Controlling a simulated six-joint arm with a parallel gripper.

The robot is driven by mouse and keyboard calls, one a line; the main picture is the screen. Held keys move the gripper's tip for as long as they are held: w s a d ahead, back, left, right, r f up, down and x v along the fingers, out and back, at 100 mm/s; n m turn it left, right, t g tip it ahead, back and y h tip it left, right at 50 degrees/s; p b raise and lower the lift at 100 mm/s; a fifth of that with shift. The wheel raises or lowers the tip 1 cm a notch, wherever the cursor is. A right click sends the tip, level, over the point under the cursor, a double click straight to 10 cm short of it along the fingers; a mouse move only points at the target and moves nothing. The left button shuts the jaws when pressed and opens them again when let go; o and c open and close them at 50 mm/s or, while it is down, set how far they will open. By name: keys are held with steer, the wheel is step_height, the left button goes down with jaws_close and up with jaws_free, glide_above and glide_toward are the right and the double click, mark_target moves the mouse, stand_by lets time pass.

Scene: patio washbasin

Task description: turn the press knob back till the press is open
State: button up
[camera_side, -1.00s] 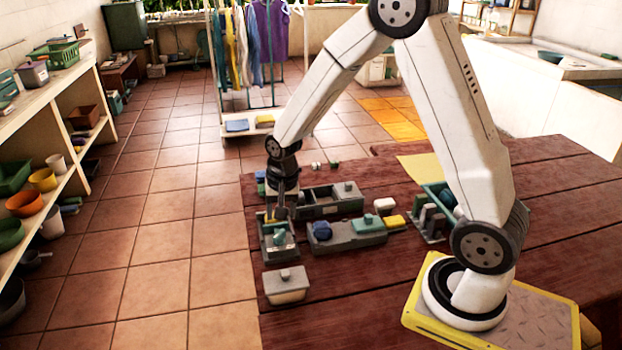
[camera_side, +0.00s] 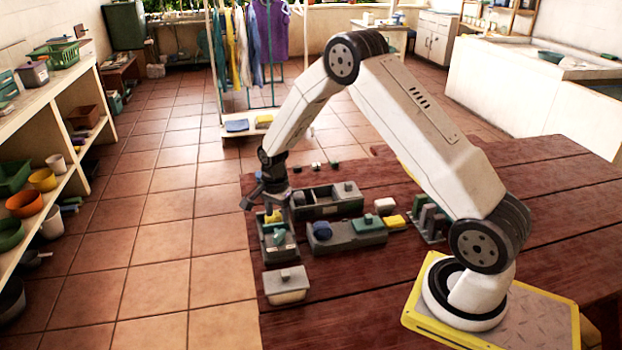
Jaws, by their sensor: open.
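My gripper (camera_side: 267,206) is open at the left end of the table, just above the far end of a small grey box-like fixture (camera_side: 267,253). One finger sticks out to the left and the other is at the right. A small yellow part (camera_side: 273,216) shows below and between the fingers. A teal piece (camera_side: 280,237) sits in the near part of the fixture. I cannot tell for sure which part is the press knob, or whether a finger touches it.
A divided grey tray (camera_side: 325,208) stands behind and right of the fixture. A grey holder (camera_side: 345,240) with blue and green pieces stands to the right. A lidded box (camera_side: 286,290) stands in front. The table's right side (camera_side: 560,215) is clear.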

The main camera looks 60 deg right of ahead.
mark_target(279, 233)
steer(key=shift+f, duration=3.75)
jaws_close()
